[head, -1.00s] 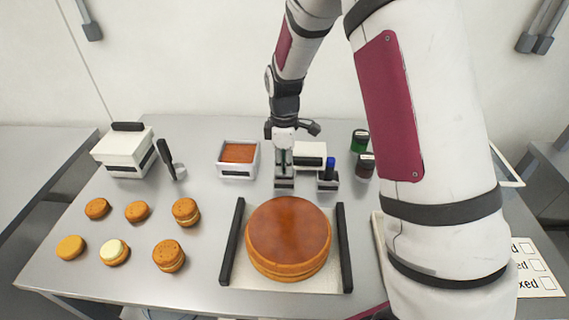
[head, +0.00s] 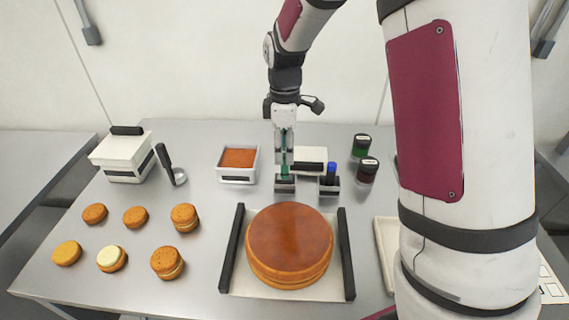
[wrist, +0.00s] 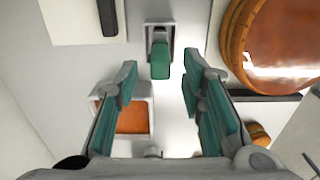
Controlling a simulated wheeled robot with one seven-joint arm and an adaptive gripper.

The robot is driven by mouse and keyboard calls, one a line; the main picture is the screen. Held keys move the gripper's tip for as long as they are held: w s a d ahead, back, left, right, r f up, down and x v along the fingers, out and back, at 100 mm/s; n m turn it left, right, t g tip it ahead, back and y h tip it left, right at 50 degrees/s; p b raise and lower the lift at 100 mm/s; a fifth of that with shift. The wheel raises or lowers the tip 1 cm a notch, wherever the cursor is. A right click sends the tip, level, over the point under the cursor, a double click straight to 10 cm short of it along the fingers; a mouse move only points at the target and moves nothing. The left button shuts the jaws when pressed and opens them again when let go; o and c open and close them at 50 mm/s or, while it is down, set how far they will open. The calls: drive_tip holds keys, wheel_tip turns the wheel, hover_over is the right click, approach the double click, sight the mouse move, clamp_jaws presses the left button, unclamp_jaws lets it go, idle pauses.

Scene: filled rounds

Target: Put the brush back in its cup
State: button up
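The brush (head: 285,170) shows a green handle standing in its small grey cup (head: 285,187), behind the round cake. In the wrist view the brush handle (wrist: 160,60) rises from the cup (wrist: 161,28), seen nearly end-on. My gripper (head: 284,142) is above the cup, pointing down. In the wrist view my gripper (wrist: 160,90) has its green-padded fingers spread wide, with clear space between each of them and the handle. The brush's lower end is hidden inside the cup.
A second cup (head: 329,189) with a blue-topped item stands close to the right. A white block with a black bar (head: 311,158) lies behind. The cake (head: 289,245) sits in front, an orange-filled tub (head: 238,178) left, and green (head: 361,146) and dark (head: 368,171) jars right.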

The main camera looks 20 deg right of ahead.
wheel_tip(320, 180, up, 5)
drive_tip(key=shift+r, duration=0.15)
drive_tip(key=s+r+m+t, duration=0.1)
drive_tip(key=s+r+m, duration=0.2)
drive_tip(key=s, duration=0.5)
drive_tip(key=s+r+m+t, duration=0.2)
drive_tip(key=s+r+m, duration=0.2)
drive_tip(key=s, duration=0.5)
drive_tip(key=s+r+m+t, duration=0.2)
drive_tip(key=s+r+m, duration=0.2)
drive_tip(key=s, duration=0.5)
drive_tip(key=m, duration=0.2)
drive_tip(key=shift+s+m, duration=0.15)
drive_tip(key=shift+m, duration=0.15)
drive_tip(key=shift+d, duration=0.15)
